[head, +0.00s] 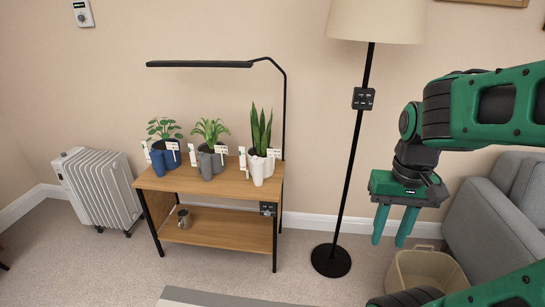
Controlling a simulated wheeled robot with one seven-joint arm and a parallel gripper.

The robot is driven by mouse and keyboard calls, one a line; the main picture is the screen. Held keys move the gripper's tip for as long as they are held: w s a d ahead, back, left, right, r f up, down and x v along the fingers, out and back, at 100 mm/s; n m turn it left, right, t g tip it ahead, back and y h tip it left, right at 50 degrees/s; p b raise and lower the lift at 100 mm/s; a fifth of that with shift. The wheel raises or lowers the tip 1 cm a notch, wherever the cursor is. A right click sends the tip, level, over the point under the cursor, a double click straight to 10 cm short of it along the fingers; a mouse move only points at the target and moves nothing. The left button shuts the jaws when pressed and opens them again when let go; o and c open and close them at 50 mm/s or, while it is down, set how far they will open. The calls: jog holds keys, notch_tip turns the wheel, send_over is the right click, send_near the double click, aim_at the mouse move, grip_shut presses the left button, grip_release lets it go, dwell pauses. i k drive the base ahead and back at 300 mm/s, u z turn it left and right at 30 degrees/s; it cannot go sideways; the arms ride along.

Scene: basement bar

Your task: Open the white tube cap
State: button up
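A white tube-like item (257,172) stands upright at the front right of the wooden table top, before a white pot (269,163) with a tall spiky plant. Its cap is too small to make out. A blue one (157,160) and a grey one (206,167) stand before the other two pots. My gripper (388,241) is at the right, pointing down, its two teal fingers apart and empty. It is well to the right of the table, past the floor lamp, and touches nothing.
A floor lamp (350,180) stands between table and gripper. A bin (428,270) and grey sofa (490,225) are right, a radiator (100,190) left.

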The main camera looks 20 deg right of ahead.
aim_at(257, 160)
jog(key=z, duration=0.05)
jog(key=k, duration=0.6)
jog(key=u, duration=0.35)
jog(key=i, duration=1.55)
jog(key=z, duration=0.7)
